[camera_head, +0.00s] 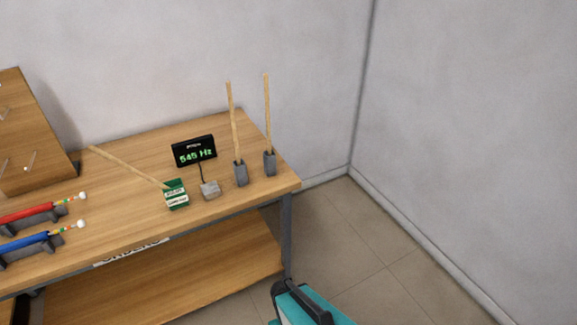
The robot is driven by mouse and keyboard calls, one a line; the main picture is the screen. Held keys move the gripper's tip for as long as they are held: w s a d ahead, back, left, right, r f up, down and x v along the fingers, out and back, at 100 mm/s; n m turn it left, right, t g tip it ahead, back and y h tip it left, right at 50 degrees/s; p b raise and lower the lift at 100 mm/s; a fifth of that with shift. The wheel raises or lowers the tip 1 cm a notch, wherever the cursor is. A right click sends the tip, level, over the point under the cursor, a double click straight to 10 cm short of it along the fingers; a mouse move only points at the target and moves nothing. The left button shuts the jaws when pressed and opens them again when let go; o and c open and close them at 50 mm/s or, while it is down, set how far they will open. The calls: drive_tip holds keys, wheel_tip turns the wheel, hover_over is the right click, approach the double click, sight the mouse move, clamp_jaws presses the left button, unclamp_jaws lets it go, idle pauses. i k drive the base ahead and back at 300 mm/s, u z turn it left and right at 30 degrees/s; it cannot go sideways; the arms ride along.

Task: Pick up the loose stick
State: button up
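A light wooden stick (128,167) lies slantwise over the tabletop, apart from the upright ones. Its lower right end meets a small green box (176,195) with white labels; I cannot tell whether it touches the box or passes behind it. Two similar sticks, one on the left (234,120) and one on the right (267,110), stand upright in dark grey holders (241,174) near the table's right end. My gripper is not in view.
The wooden table (140,228) has a lower shelf (170,283). Red (30,213) and blue (25,243) rods rest in cradles at left, beside a wooden board (35,130).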

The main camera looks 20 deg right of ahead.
sight(228, 88)
drive_tip(key=z, duration=0.05)
drive_tip(key=k, duration=0.45)
drive_tip(key=u, duration=0.3)
drive_tip(key=i, duration=0.9)
drive_tip(key=u, duration=0.6)
